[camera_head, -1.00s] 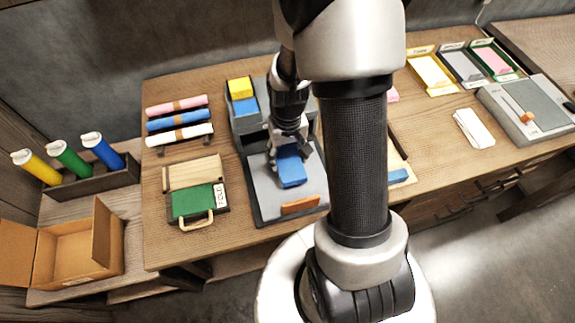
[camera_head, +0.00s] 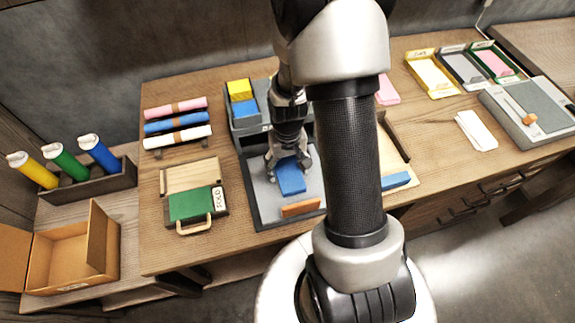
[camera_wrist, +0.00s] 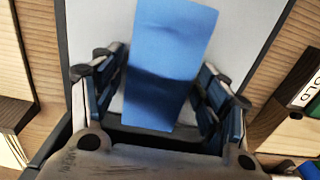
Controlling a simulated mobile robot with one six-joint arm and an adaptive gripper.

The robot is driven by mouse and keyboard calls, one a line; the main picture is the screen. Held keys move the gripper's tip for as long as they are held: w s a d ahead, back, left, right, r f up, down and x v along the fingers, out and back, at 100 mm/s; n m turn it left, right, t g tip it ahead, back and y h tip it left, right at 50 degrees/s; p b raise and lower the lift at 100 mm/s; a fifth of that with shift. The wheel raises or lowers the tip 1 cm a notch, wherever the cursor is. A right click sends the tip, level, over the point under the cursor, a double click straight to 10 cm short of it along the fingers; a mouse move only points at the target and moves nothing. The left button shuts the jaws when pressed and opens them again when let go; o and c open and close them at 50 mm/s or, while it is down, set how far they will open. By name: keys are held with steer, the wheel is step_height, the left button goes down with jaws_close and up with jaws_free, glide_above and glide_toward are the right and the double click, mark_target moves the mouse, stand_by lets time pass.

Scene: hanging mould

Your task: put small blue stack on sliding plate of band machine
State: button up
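The small blue stack (camera_head: 291,178) lies on the grey sliding plate (camera_head: 262,205) of the band machine (camera_head: 245,125). In the wrist view the stack (camera_wrist: 165,60) lies lengthwise on the pale plate (camera_wrist: 100,25). My gripper (camera_head: 288,165) is low over the plate, with one finger on each side of the stack's rear part. In the wrist view the gripper (camera_wrist: 160,95) is open, with a narrow gap between each finger and the stack. The stack's near end is shaded by the gripper.
An orange bar (camera_head: 301,208) stands at the plate's front edge. Yellow (camera_head: 239,89) and blue (camera_head: 245,108) blocks sit in the machine's rear trays. My arm hides part of the table on the right.

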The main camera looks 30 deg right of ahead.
steer(key=shift+o, duration=0.3)
steer(key=shift+r, duration=0.1)
step_height(320, 180, up, 12)
steer(key=p, duration=0.5)
step_height(320, 180, up, 13)
steer(key=n+t, duration=0.1)
steer(key=t, duration=0.1)
glide_above(288, 169)
steer(key=s+a, duration=0.3)
steer(key=a, duration=0.3)
steer(key=s+a+r+n+t, duration=0.2)
steer(key=s+a+r, duration=0.2)
steer(key=s+r, duration=0.3)
steer(key=s, duration=0.3)
steer(key=shift+s+a+r+t, duration=0.2)
steer(key=shift+a+r+t, duration=0.1)
steer(key=shift+a+r, duration=0.05)
